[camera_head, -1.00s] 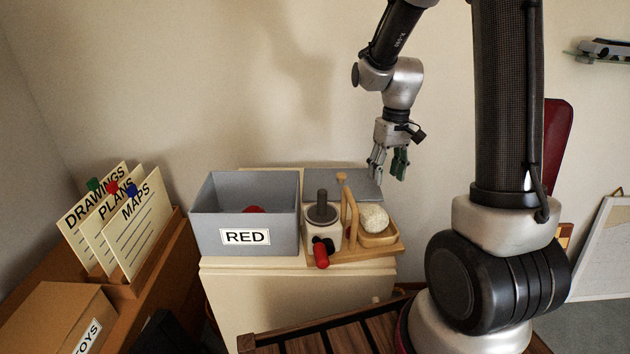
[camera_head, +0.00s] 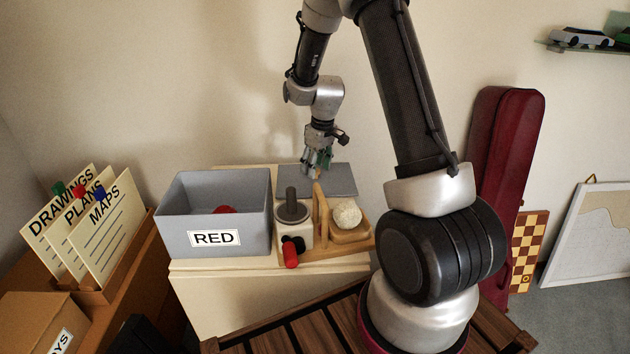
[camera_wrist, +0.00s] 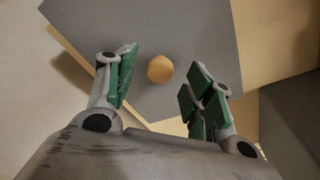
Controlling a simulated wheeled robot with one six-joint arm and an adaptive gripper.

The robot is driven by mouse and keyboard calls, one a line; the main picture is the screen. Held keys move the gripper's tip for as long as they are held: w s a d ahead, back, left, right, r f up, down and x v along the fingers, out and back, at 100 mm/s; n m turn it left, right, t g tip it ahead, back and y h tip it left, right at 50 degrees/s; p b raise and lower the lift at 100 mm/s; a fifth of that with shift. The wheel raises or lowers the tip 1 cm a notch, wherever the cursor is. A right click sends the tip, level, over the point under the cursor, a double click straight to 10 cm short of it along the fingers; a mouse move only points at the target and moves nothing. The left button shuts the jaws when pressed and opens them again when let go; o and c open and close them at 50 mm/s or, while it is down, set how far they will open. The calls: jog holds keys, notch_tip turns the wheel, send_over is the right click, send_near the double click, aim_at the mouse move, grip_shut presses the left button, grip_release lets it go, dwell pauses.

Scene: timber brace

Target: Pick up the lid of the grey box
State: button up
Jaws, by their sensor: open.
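The lid is a flat grey panel (camera_head: 343,181) lying on the cream cabinet top, behind a wooden tray. In the wrist view the lid (camera_wrist: 205,35) fills the upper middle, with a round wooden knob (camera_wrist: 160,69) on it. The grey box (camera_head: 175,232) stands open to the left, with a "RED" label and a red object (camera_head: 224,210) inside. My gripper (camera_head: 317,172) is above the lid, pointing down. In the wrist view its green-padded fingers (camera_wrist: 162,83) are apart, with the knob showing between them. Whether they reach down around the knob I cannot tell.
In front of the lid, a wooden tray with an upright handle (camera_head: 322,215) holds a pale ball (camera_head: 347,214). A white device with a dark knob (camera_head: 292,212) and red handle stands between box and tray. The wall is close behind.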

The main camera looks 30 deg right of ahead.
jog(key=shift+w+f, duration=0.2)
jog(key=shift+f, duration=1)
jog(key=shift+s, duration=0.1)
grip_shut()
jog(key=shift+r, duration=0.1)
